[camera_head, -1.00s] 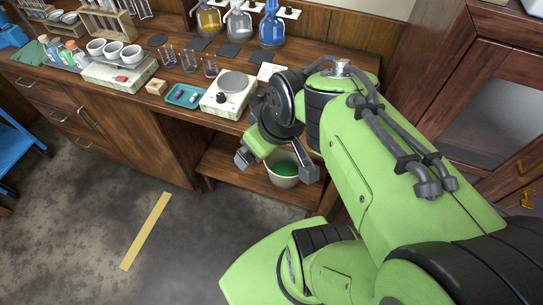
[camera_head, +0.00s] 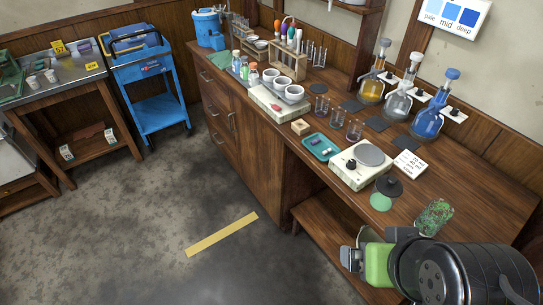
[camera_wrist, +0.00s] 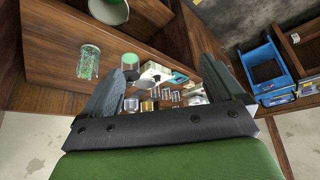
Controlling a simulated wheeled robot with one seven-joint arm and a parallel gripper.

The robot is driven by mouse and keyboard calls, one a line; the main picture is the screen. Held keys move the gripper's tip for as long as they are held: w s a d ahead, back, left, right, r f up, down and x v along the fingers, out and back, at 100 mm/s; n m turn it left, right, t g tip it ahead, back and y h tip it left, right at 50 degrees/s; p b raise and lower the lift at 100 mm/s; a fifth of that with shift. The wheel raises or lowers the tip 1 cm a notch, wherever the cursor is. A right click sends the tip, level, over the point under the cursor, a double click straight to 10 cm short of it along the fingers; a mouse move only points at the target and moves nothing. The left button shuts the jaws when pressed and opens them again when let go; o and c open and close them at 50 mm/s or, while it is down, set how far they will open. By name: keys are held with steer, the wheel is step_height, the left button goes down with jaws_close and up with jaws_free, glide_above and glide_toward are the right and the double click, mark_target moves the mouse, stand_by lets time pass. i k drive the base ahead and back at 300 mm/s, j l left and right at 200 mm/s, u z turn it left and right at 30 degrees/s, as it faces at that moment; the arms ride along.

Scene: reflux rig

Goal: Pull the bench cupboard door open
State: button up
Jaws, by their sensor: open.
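The wooden bench cupboard door (camera_head: 246,145) is on the bench front, left of the open shelf bay. It looks shut. My gripper (camera_head: 350,257) is at the lower right, in front of the open shelf bay and well to the right of the handle. In the wrist view my gripper (camera_wrist: 168,65) has its two dark fingers wide apart with nothing held between them. I cannot make out the door handle in the wrist view.
The bench top (camera_head: 470,190) carries a hotplate (camera_head: 362,165), a teal tray (camera_head: 321,147), a jar with green contents (camera_head: 434,217) and several flasks. A blue cart (camera_head: 160,95) stands left of the bench. The floor before the cupboard is clear, with a yellow strip (camera_head: 222,235).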

mark_target(262, 154)
steer(key=i+j+u, duration=0.8)
steer(key=i, duration=0.2)
steer(key=i+j+u, duration=0.2)
steer(key=i+u, duration=0.2)
steer(key=i, duration=0.15)
steer(key=i+u, duration=0.4)
steer(key=i, duration=0.15)
steer(key=i+l+u, duration=0.2)
steer(key=i+u, duration=0.2)
steer(key=i, duration=0.15)
